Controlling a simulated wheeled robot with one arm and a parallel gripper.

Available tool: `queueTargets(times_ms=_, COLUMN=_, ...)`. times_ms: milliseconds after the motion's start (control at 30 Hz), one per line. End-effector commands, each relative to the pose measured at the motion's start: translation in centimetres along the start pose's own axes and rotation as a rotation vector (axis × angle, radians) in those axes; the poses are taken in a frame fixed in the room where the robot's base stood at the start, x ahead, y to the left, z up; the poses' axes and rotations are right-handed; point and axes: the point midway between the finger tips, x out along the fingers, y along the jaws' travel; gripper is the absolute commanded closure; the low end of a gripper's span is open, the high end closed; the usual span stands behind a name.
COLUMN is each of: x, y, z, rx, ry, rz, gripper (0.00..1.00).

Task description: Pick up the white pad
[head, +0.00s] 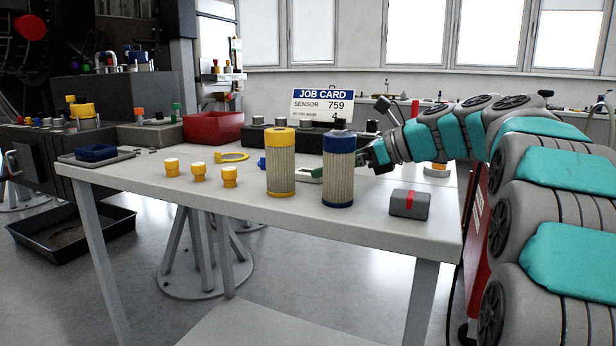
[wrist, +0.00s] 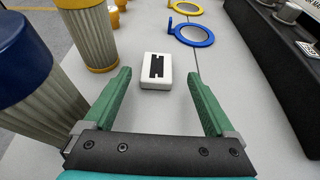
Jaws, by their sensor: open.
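The white pad (wrist: 147,82), a small white block with a black strip on top, lies on the table ahead of my gripper (wrist: 159,74) in the wrist view. The two green fingers are spread wide and empty, and the pad sits near their tips, in line with the gap. Whether the tips overlap the pad's near end is hard to tell. In the head view the pad is partly hidden, between the yellow-capped filter (head: 281,165) and the blue-capped filter (head: 339,172). My gripper there is mostly hidden behind the blue-capped filter.
In the wrist view the blue-capped filter (wrist: 30,75) stands close to the left finger. A blue ring (wrist: 194,36) and a yellow ring (wrist: 186,8) lie beyond the pad. A dark rack (wrist: 285,70) runs along the right. A grey box with a red band (head: 409,204) sits at the front right.

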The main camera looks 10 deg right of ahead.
Motion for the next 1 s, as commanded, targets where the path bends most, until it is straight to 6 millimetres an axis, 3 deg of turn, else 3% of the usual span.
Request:
queueTargets(times_ms=233, x=3.2, y=0.4, z=0.0, rx=0.000, ry=0.000, rz=0.002, gripper=0.10)
queueTargets(times_ms=533, x=3.7, y=0.4, z=0.1, rx=-0.001, ry=-0.001, rz=0.001, gripper=0.10)
queueTargets(times_ms=1000, x=3.6, y=0.4, z=0.1, rx=-0.001, ry=-0.001, rz=0.000, gripper=0.63)
